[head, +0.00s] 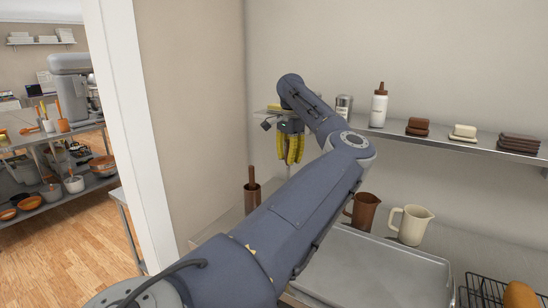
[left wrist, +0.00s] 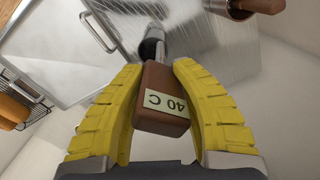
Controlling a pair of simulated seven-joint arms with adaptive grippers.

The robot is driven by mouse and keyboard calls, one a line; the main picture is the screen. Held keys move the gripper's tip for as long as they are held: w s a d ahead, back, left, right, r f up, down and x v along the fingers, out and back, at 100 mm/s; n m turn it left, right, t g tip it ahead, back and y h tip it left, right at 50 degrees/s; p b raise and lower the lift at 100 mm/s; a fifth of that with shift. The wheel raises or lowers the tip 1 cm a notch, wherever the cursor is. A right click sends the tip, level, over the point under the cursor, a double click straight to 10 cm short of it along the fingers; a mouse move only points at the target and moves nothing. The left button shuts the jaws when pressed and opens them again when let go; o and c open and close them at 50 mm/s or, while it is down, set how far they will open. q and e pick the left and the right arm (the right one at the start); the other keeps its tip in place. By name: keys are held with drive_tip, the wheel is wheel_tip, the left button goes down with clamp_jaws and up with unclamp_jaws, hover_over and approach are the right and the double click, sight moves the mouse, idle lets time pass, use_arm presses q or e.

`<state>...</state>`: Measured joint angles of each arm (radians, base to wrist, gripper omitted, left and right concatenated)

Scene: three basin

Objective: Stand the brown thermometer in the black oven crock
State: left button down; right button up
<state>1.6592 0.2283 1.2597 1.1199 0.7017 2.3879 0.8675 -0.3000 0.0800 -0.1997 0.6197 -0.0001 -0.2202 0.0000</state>
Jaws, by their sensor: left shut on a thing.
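My left gripper (head: 291,150) has yellow fingers and points down over the counter in the head view. In the left wrist view it is shut on the brown thermometer (left wrist: 163,103), gripping its brown head with a "40 C" label. A thin silver stem runs away from the head. A dark, rounded thing (left wrist: 150,42) shows by the stem's far end; it may be the black oven crock, but I cannot tell whether the stem is inside it. My arm hides that spot in the head view. My right gripper is not in view.
A brown crock (head: 252,195) with a brown handle stands left of the gripper. A brown pitcher (head: 363,211), cream pitcher (head: 410,224) and metal tray (head: 390,268) are to the right. A wall shelf (head: 455,140) with a white bottle (head: 379,106) runs behind.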

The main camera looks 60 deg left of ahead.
use_arm(q)
drive_tip(key=shift+m, duration=0.3)
drive_tip(key=w+d, duration=0.1)
drive_tip(key=w, duration=0.1)
drive_tip(key=w+d, duration=0.1)
drive_tip(key=shift+w+d+f, duration=0.1)
drive_tip(key=shift+w+d, duration=0.05)
drive_tip(key=shift+w, duration=0.25)
drive_tip(key=shift+f, duration=2.6)
wheel_tip(320, 180, down, 10)
drive_tip(key=shift+f, duration=0.25)
drive_tip(key=c, duration=1)
unclamp_jaws()
drive_tip(key=shift+c, duration=0.2)
drive_tip(key=shift+r, duration=0.1)
